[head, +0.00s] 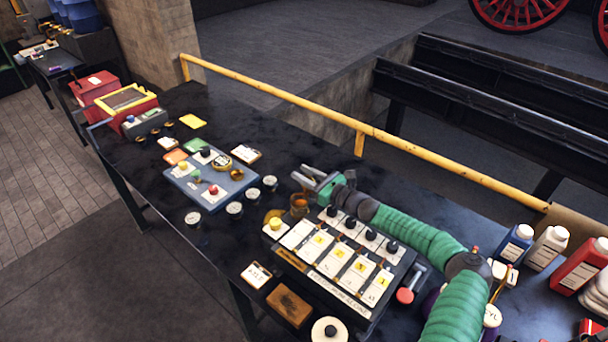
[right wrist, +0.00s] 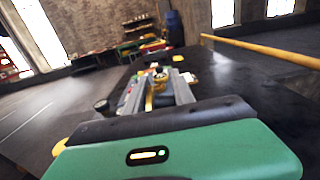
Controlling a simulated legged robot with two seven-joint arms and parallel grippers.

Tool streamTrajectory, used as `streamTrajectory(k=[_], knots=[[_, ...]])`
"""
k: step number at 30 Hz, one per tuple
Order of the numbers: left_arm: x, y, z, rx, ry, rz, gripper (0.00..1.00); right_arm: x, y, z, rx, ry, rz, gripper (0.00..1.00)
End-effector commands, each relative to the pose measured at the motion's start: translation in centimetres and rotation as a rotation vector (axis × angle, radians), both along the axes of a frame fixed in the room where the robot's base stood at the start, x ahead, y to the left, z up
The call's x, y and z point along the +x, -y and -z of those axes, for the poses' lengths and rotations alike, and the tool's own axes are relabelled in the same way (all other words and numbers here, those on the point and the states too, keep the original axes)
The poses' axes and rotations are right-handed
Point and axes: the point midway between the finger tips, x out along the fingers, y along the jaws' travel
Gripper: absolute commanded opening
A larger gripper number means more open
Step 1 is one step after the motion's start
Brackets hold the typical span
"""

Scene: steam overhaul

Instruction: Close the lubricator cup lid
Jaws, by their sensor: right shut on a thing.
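The lubricator cup (head: 300,203) looks like a small brown-brass pot on the dark bench, at the back left corner of the labelled switch box. My right gripper (head: 306,178) is just above and behind it, its green arm coming from the lower right. In the right wrist view the fingers (right wrist: 160,88) are closed around a small brass-yellow part (right wrist: 151,93) that looks like part of the cup. The lid's shape and angle are too small and covered to tell. My left gripper is not in view.
The switch box (head: 340,262) with white labels and black knobs stands just in front of the cup. A blue-grey button panel (head: 207,190) and several round gauges are to the left. Bottles (head: 515,243) crowd the right. A yellow rail (head: 290,100) runs along the back edge.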

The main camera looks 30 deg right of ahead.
Motion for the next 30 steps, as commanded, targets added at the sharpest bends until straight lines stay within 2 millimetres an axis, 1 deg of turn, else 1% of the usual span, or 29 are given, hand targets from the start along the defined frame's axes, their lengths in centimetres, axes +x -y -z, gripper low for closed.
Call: streamTrajectory(k=[29,30], knots=[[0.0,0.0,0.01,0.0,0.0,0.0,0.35,-0.01,0.06,0.16,-0.001,-0.003,0.001,0.0],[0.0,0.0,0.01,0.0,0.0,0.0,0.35,-0.01,0.07,0.17,-0.001,-0.003,0.001,0.33]])
